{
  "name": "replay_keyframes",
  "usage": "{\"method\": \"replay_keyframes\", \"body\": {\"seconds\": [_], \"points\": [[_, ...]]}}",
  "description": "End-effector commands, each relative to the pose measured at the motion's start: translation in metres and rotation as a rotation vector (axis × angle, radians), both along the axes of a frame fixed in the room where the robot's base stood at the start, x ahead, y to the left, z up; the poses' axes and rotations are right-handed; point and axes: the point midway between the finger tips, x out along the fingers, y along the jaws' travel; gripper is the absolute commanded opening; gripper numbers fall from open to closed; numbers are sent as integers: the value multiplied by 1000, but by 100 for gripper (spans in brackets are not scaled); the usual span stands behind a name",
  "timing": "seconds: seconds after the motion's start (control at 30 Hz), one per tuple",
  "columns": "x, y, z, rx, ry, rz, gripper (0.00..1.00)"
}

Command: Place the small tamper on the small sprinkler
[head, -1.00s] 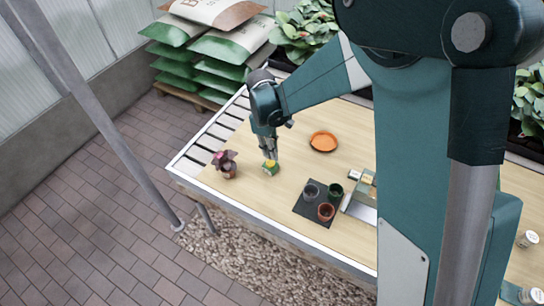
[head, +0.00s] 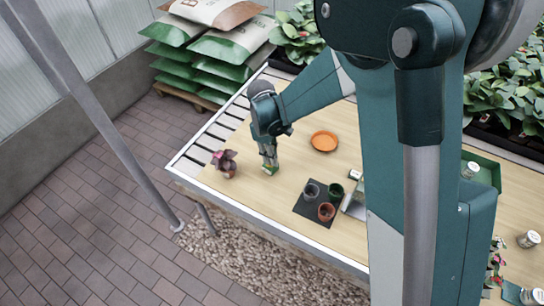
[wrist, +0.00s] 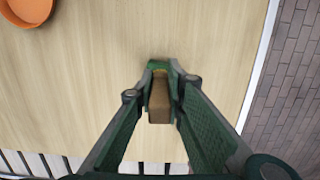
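A small green and yellow-brown block-like item (head: 269,169) stands on the wooden table below my gripper; I cannot tell for sure whether it is the small tamper. In the wrist view this item (wrist: 159,100) shows a brown block with green around its far end. My gripper (head: 268,158) points down over it. In the wrist view the fingertips (wrist: 161,82) lie close on both sides of it; whether they press on it is unclear. I cannot pick out the small sprinkler with certainty.
A small purple-leaved plant (head: 224,163) stands left of my gripper. An orange dish (head: 324,141) lies behind to the right. A dark mat (head: 306,210) holds several small pots. Jars (head: 528,239) stand at the far right. The table around the gripper is mostly clear.

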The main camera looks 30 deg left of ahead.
Motion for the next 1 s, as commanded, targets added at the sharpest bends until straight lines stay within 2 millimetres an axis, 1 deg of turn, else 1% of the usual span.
{"method": "replay_keyframes", "body": {"seconds": [0.03,0.1,0.43,0.6,0.77,0.87,1.0], "points": [[0,0,0,0,0,0,19],[0,0,0,0,0,0,27],[0,0,0,0,0,0,27],[0,0,4,0,0,0,27],[0,2,18,0,0,0,27],[0,3,31,0,0,0,27],[-1,6,53,0,0,0,27]]}}
